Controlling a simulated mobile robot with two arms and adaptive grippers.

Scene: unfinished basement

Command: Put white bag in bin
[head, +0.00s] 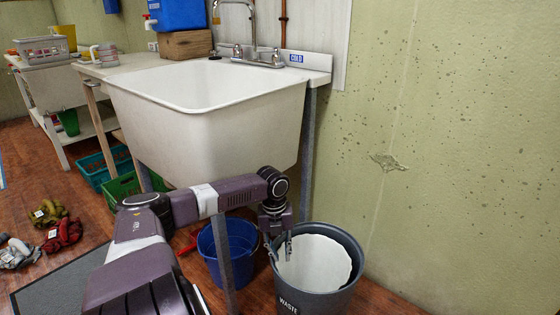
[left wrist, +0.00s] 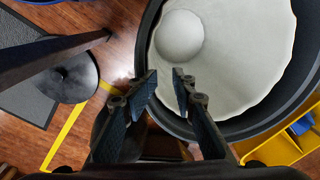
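The grey waste bin (head: 328,300) stands on the floor by the wall, right of the sink's front leg. A white bag-like sheet (head: 318,262) with a wavy edge lies inside it, below the rim. In the left wrist view the white bag (left wrist: 240,55) fills much of the bin (left wrist: 307,60), with a round bulge at its upper left. My left gripper (head: 282,252) points down at the bin's left rim. Its fingers (left wrist: 165,74) are apart, with nothing seen gripped between them. My right gripper is out of view.
A white utility sink (head: 215,130) stands above and behind my left arm. A blue bucket (head: 230,250) sits beside the bin, behind a grey sink leg (head: 222,262). Green crates (head: 122,188) and gloves (head: 62,232) lie to the left. A yellow frame (left wrist: 285,148) shows in the wrist view.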

